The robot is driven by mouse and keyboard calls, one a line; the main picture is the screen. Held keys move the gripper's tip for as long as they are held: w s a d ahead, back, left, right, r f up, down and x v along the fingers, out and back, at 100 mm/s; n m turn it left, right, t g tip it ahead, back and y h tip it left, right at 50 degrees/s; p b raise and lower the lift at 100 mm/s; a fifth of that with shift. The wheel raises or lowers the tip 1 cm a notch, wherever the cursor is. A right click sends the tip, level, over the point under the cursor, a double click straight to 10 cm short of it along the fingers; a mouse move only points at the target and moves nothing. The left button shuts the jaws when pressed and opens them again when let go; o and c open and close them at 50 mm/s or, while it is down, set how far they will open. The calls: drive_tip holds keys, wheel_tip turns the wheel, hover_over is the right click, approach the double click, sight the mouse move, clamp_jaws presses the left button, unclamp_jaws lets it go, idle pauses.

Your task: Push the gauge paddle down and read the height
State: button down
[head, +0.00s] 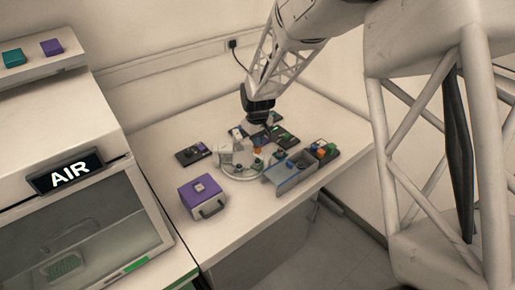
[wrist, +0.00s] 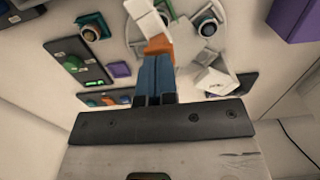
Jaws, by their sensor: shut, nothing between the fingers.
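The gauge is probably the white block assembly (head: 228,157) on the round white base (head: 237,177) in the middle of the table. A small orange piece (head: 257,150), likely the paddle, shows beside it. In the wrist view the orange piece (wrist: 159,43) sits at the end of a white block (wrist: 147,14). My gripper (wrist: 158,57) is shut and empty, its blue fingers together with their tips right at the orange piece. I cannot tell whether they touch it. In the head view my gripper's fingers are hard to make out below its black body. No height reading is legible.
A purple box with a handle (head: 203,200) stands at front left on the table. A grey open tray (head: 289,174) and a board of coloured parts (head: 324,151) lie to the right. A dark panel (head: 193,153) lies at left.

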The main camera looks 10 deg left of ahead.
drive_tip(key=shift+r, duration=2.7)
drive_tip(key=shift+d+r, duration=0.1)
drive_tip(key=shift+s+d+r, duration=0.1)
drive_tip(key=shift+d+r, duration=0.05)
drive_tip(key=shift+r, duration=0.05)
drive_tip(key=s+d+r+m+t, duration=0.1)
drive_tip(key=s+d+r+m, duration=0.3)
drive_tip(key=s+d+r, duration=1.15)
drive_tip(key=s+d+m, duration=0.1)
drive_tip(key=s+d, duration=0.2)
drive_tip(key=s, duration=0.4)
drive_tip(key=s+d+m+t, duration=0.1)
drive_tip(key=s+d+m, duration=0.1)
drive_tip(key=s+d, duration=0.2)
drive_tip(key=s+d+r+m, duration=0.1)
drive_tip(key=s+d, duration=0.3)
drive_tip(key=s, duration=0.7)
drive_tip(key=shift+d+m+t, duration=0.2)
drive_tip(key=shift+m+t, duration=0.1)
drive_tip(key=shift+m, duration=0.3)
